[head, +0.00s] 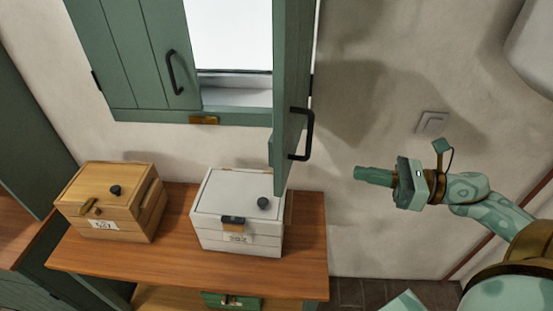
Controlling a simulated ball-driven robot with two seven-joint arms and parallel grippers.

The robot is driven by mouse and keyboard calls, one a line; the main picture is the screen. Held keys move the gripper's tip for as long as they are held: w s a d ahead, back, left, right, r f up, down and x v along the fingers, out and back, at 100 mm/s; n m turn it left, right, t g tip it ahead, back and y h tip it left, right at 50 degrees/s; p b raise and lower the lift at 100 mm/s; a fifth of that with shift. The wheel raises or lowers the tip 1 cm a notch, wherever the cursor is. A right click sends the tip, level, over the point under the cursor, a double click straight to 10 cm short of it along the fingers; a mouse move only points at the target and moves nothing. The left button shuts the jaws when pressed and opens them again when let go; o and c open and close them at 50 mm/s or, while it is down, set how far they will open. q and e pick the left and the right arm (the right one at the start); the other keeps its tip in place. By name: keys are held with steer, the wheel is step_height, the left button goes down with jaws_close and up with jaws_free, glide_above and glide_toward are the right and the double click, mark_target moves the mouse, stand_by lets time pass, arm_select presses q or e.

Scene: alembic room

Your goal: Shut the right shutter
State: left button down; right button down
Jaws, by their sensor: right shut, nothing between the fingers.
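The right shutter (291,90) is green and stands open, swung out from the wall and seen nearly edge-on. Its black handle (304,134) is on the side facing right. The left shutter (139,50) lies across the left part of the window and has a black handle of its own. The window opening (230,37) shows bright between the two shutters. My right gripper (358,173) is shut and empty, to the right of the right shutter's lower end and apart from the handle in the picture. My left gripper is not in view.
A wooden table (180,262) stands below the window. On it are a wooden box (78,188) and a white box (212,225), the latter close below the right shutter. A wall switch (432,122) is on the right. The wall between shutter and gripper is bare.

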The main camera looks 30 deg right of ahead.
steer(key=n, duration=0.2)
steer(key=p, duration=0.5)
glide_toward(285, 162)
steer(key=shift+y, duration=0.3)
steer(key=x, duration=0.6)
steer(key=shift+a+r, duration=0.1)
steer(key=shift+r, duration=0.15)
steer(key=shift+w+a+f, duration=0.15)
steer(key=shift+w+a, duration=0.05)
steer(key=shift+a, duration=0.1)
steer(key=shift+w, duration=0.1)
